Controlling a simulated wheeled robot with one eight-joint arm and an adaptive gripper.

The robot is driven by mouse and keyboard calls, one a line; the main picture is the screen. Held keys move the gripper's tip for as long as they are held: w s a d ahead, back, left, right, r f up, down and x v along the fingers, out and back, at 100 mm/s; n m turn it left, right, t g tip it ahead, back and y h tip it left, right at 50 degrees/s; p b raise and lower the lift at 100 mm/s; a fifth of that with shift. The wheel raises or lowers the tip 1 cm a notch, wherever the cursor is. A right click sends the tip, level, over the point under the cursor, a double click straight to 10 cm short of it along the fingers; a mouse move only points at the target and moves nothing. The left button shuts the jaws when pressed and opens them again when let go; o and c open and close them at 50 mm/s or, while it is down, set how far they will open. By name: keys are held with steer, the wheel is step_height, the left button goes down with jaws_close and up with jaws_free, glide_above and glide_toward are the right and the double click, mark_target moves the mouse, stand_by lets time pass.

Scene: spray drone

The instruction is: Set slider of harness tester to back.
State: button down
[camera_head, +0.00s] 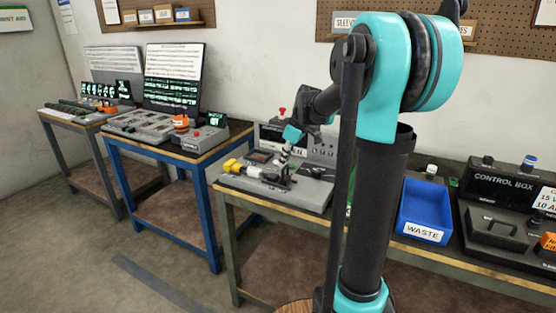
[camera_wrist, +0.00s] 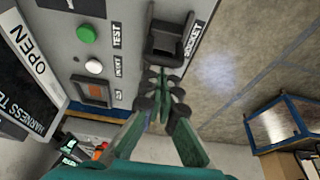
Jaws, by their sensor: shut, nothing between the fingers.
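The harness tester (camera_head: 312,196) is a grey box on the green-framed bench. Its grey panel (camera_wrist: 120,75) fills the upper left of the wrist view, with a green button (camera_wrist: 86,34) marked TEST, a white button (camera_wrist: 94,66) and a framed orange-brown part (camera_wrist: 96,93). A black socket (camera_wrist: 166,46) marked SOCKET sits at the panel's edge. I cannot tell which part is the slider. My gripper (camera_wrist: 164,88) is shut and empty, its tips at the socket's near end in the picture; contact is unclear. In the head view my gripper (camera_head: 285,158) is small, over the tester.
A yellow connector (camera_head: 233,166) lies at the tester's left. A tilted display (camera_wrist: 30,75) reading OPEN stands beside the panel. A blue WASTE bin (camera_head: 425,205) and a control box (camera_head: 505,190) are to the right. A blue-framed bench (camera_head: 190,155) stands left.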

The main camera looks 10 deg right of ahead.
steer(key=s+d, duration=0.2)
steer(key=d, duration=0.1)
steer(key=shift+s+d, duration=0.25)
steer(key=shift+s, duration=0.05)
steer(key=w+a, duration=0.1)
steer(key=w+a+r, duration=0.1)
steer(key=a, duration=0.1)
steer(key=shift+w+a+r, duration=0.15)
steer(key=shift+w+a, duration=0.05)
steer(key=v, duration=0.9)
steer(key=shift+d+r, duration=0.2)
steer(key=shift+s, duration=0.15)
steer(key=s+f+m+t+h, duration=0.1)
steer(key=s+f+m+h, duration=0.2)
steer(key=s+f+m, duration=0.7)
steer(key=s+f, duration=1.4)
steer(key=f, duration=0.2)
steer(key=shift+f+m+t, duration=0.25)
steer(key=shift+m+t, duration=0.15)
